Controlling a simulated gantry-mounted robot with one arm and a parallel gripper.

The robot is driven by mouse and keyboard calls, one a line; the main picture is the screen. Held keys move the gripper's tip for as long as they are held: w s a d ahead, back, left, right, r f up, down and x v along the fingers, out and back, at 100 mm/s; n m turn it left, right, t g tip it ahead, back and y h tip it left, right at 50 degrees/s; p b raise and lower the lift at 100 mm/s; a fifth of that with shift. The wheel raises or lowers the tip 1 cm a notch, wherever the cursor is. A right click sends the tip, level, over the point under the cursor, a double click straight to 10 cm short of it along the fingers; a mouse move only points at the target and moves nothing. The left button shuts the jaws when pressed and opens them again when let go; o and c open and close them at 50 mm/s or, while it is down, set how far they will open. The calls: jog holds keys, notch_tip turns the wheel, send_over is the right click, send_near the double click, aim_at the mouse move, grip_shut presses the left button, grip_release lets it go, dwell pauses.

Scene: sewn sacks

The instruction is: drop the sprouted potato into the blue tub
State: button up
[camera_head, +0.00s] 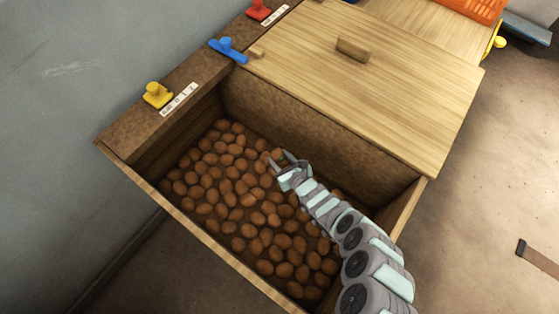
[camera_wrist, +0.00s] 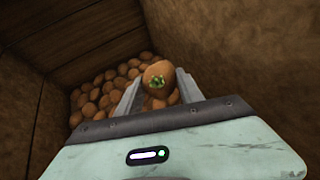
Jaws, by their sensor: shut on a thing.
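My gripper (camera_head: 279,162) is inside the open wooden bin, over the potatoes. In the wrist view my gripper (camera_wrist: 160,88) is shut on the sprouted potato (camera_wrist: 158,71), a brown potato with a cluster of green sprouts facing the camera. The held potato is above the pile, partly hidden by the fingers. In the head view it is hard to tell apart from the pile at the fingertips. No blue tub is clearly seen in either view.
Many brown potatoes (camera_head: 221,186) cover the floor of the bin (camera_head: 300,130). A wooden lid (camera_head: 400,85) with a handle block covers the part behind. Yellow (camera_head: 157,95), blue (camera_head: 228,49) and red (camera_head: 259,10) knobs sit on the left ledge. An orange crate (camera_head: 478,8) stands at top right.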

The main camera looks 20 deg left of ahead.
jog(key=shift+r, duration=0.35)
